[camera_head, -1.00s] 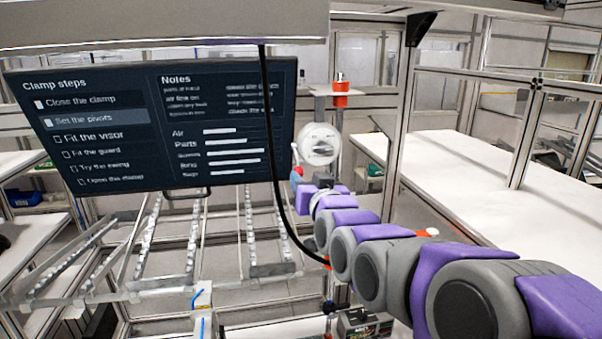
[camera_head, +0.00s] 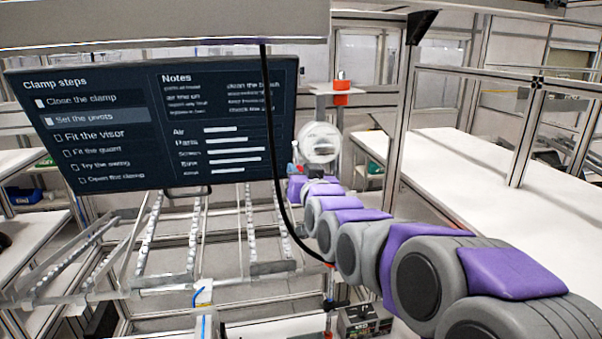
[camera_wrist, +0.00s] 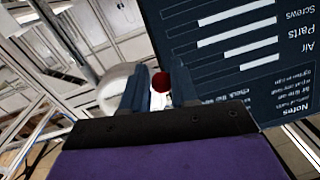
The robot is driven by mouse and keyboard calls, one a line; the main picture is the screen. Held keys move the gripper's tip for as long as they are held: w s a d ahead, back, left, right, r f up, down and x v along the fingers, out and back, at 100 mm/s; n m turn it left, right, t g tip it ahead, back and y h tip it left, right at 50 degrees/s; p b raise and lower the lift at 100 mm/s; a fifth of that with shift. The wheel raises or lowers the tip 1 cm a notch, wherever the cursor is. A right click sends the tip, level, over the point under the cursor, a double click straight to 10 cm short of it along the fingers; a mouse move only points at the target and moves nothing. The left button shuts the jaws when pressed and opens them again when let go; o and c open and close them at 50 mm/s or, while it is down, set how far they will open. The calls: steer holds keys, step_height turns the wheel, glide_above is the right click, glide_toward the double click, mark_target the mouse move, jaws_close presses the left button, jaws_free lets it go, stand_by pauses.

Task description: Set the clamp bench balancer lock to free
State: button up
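The balancer is a white round housing (camera_head: 320,142) under an orange-red fitting, just right of the screen. It also shows in the wrist view (camera_wrist: 112,90), partly behind a finger. A small red knob (camera_wrist: 161,81), which looks like the lock's handle, sits between the tips of my gripper (camera_wrist: 160,84). The two fingers stand apart with the knob in the gap; I see no clear grip on it. In the head view my gripper (camera_head: 296,170) is small and partly hidden by my arm, beside the balancer's lower left. The lock's setting cannot be read.
A dark screen (camera_head: 150,125) with clamp steps fills the left, and lies close beside my right-hand finger in the wrist view. A black cable (camera_head: 275,170) hangs in front of it. Roller rails (camera_head: 200,235) lie below. A white table (camera_head: 460,190) stands at right.

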steer(key=shift+a, duration=0.2)
jaws_close()
steer(key=shift+f, duration=0.1)
